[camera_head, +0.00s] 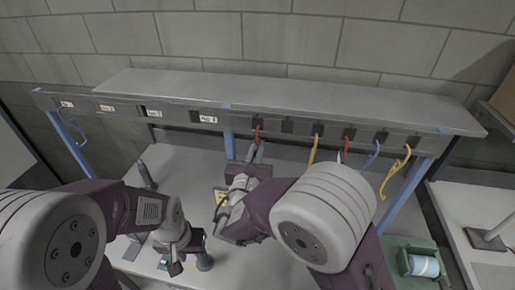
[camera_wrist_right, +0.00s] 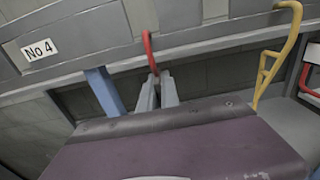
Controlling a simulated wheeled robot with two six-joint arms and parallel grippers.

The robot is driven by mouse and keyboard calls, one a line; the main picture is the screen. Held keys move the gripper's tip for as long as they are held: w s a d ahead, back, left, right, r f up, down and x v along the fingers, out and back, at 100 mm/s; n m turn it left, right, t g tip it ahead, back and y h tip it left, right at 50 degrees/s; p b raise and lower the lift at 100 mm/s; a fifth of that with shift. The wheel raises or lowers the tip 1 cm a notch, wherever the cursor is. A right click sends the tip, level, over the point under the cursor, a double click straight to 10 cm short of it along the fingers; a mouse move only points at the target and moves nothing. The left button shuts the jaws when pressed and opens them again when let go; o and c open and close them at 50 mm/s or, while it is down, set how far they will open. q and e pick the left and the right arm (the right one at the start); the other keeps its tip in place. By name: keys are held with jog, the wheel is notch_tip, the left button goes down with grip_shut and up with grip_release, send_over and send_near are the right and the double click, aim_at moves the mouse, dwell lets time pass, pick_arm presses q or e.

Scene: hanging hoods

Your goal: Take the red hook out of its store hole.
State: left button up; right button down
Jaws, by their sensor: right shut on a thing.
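A red hook (camera_head: 257,133) hangs from the front rail of the shelf, right of the label "No 4". It also shows in the right wrist view (camera_wrist_right: 149,48), its upper end at the rail. My right gripper (camera_wrist_right: 158,92) is shut on the lower end of this red hook from below. In the head view my right gripper (camera_head: 256,152) is partly hidden by its own wrist. The hook's store hole is hard to make out behind it. My left gripper (camera_head: 174,266) is low over the table, away from the hooks; its jaws are too small to read.
Right along the rail hang a yellow hook (camera_head: 313,148), a second red hook (camera_head: 346,142), a blue hook (camera_head: 372,156) and another yellow hook (camera_head: 394,172). A blue hook (camera_head: 75,130) hangs at the far left. A green crate (camera_head: 408,246) stands at right.

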jog(key=shift+r+p, duration=0.8)
jog(key=shift+r, duration=0.5)
jog(key=shift+s+f, duration=0.1)
jog(key=shift+s+a, duration=0.15)
jog(key=shift+s, duration=0.25)
jog(key=shift+s+a+b, duration=0.2)
jog(key=shift+s+b, duration=0.15)
jog(key=shift+s, duration=0.9)
jog(key=s+a, duration=0.2)
jog(key=s, duration=0.8)
jog(key=shift+r, duration=0.25)
